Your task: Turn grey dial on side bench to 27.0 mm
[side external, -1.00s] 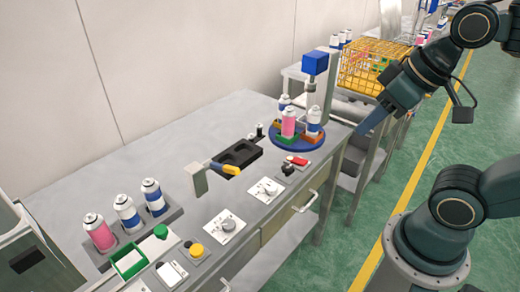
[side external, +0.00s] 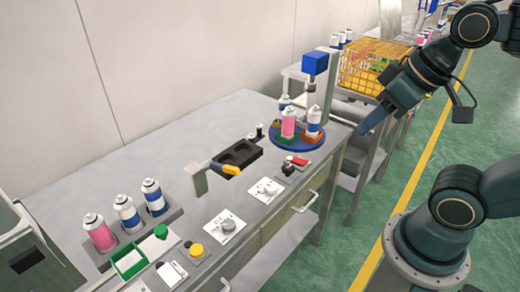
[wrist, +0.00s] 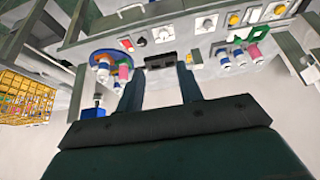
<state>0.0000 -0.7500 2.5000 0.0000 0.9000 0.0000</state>
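Two grey dials sit on white plates along the bench front in the side view: one nearer the middle (side external: 227,224) and one farther right (side external: 268,188). They also appear small at the top of the wrist view, as one dial (wrist: 205,24) and another dial (wrist: 163,33). Which one the task means, and their scale readings, I cannot tell. My gripper (side external: 366,127) is beyond the bench's right end, apart from both dials. In the wrist view my gripper (wrist: 159,70) has its two fingers spread with nothing held between them.
A blue turntable (side external: 296,143) with cans stands at the bench's right end, near my gripper. A black fixture (side external: 240,155), a red switch (side external: 297,160), a yellow button (side external: 196,251) and a green bin (side external: 128,262) occupy the bench. A yellow basket (side external: 372,68) stands behind.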

